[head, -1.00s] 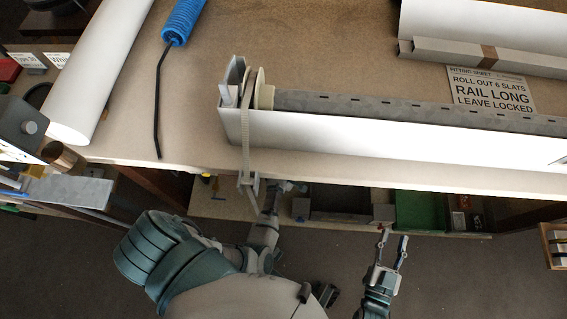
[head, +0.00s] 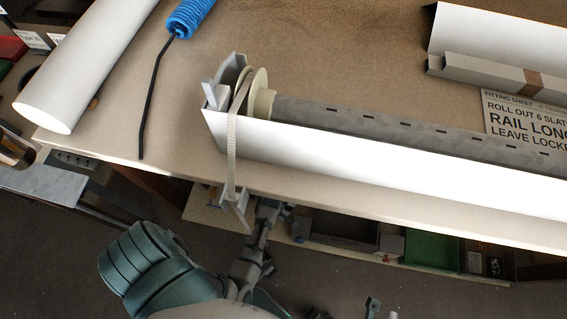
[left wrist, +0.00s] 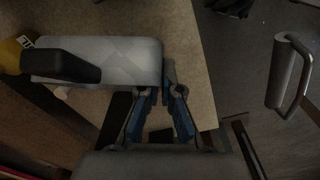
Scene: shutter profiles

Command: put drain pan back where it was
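A shallow grey tray with a dark inside, which looks like the drain pan (head: 391,243), sits on the low shelf under the bench, beside a green panel; I cannot be sure it is the pan. My left gripper (head: 284,210) is at the shelf, left of this tray, partly hidden by the bench edge. In the left wrist view its blue-padded fingers (left wrist: 164,92) stand apart with nothing clear between them. A grey piece with a black handle (left wrist: 97,62) lies just beyond and left of the fingertips. My right gripper (head: 382,309) shows only its fingertips, apart, at the bottom edge.
The bench (head: 330,60) overhangs the shelf. On it are the long white shutter box (head: 380,155) with a hanging strap, a white roll (head: 85,65), a blue coiled hose (head: 190,15) and a sign (head: 525,115). A green panel (head: 432,248) is right of the tray.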

